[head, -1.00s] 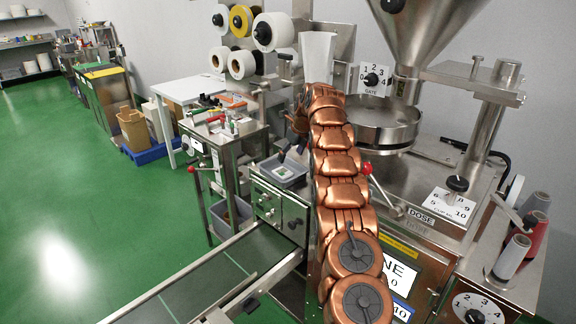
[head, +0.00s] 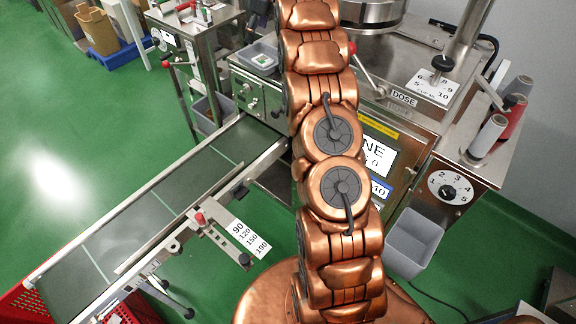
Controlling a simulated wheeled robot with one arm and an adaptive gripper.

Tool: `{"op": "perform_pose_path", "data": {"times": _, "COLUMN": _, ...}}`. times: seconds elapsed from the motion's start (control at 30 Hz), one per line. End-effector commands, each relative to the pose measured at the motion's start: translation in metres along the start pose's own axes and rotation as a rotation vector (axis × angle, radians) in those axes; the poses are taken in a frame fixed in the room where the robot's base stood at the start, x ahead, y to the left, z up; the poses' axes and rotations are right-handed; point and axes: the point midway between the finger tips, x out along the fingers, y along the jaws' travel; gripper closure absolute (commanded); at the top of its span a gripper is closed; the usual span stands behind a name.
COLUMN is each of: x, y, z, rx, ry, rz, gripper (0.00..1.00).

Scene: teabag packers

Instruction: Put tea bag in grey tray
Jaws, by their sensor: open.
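A small grey tray (head: 249,52) sits on top of the steel machine left of my arm, near the top of the head view. A small white piece with a green mark (head: 262,59), which looks like a tea bag, lies in it, though it is too small to be sure. My copper arm rises through the middle of the view and leaves it at the top.
A dark conveyor (head: 180,198) with steel rails runs to the lower left. A grey bin (head: 412,243) stands right of my arm, and another (head: 212,112) is under the steel table. A red crate (head: 25,300) is at the lower left. Green floor at the left is clear.

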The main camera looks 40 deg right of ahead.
Motion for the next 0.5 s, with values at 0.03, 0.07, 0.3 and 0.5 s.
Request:
{"op": "perform_pose_path", "data": {"times": 0.03, "x": -0.007, "y": 0.015, "z": 0.004, "rx": -0.063, "ry": 0.007, "rz": 0.01, "gripper": 0.2}}
{"op": "perform_pose_path", "data": {"times": 0.07, "x": -0.01, "y": 0.024, "z": 0.006, "rx": -0.104, "ry": 0.012, "rz": 0.017, "gripper": 0.2}}
{"op": "perform_pose_path", "data": {"times": 0.3, "x": -0.033, "y": 0.094, "z": 0.007, "rx": -0.433, "ry": 0.048, "rz": 0.077, "gripper": 0.2}}
{"op": "perform_pose_path", "data": {"times": 0.5, "x": -0.05, "y": 0.155, "z": -0.002, "rx": -0.71, "ry": 0.068, "rz": 0.129, "gripper": 0.2}}
